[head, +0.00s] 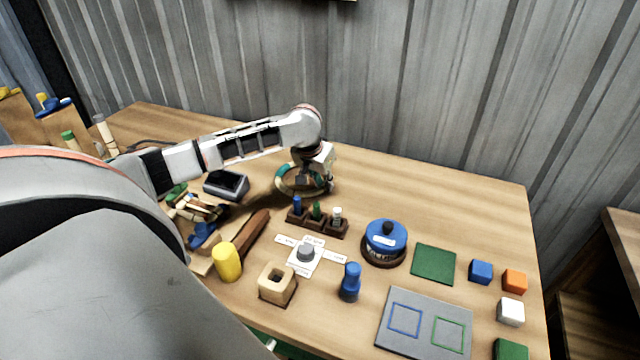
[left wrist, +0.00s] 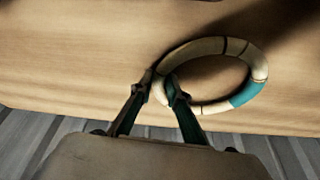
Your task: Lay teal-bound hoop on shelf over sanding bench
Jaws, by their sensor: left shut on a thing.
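The hoop (head: 279,183) is a pale ring with teal binding, near the back middle of the table in the head view. In the left wrist view the hoop (left wrist: 258,60) shows dark cross bands and a teal section on its right. My left gripper (left wrist: 160,88) is shut on the hoop's near left side. In the head view my left gripper (head: 316,180) points down at the ring. I cannot tell whether the hoop touches the table. My right gripper is not in view. I cannot make out a shelf over a sanding bench.
The wooden table (head: 440,195) is clear at the back right. In front of the hoop stand a peg rack (head: 318,222), a blue-topped round object (head: 386,238) and a yellow cylinder (head: 227,262). Several coloured cubes lie at right. A wooden unit (head: 622,240) stands beyond the table's right edge.

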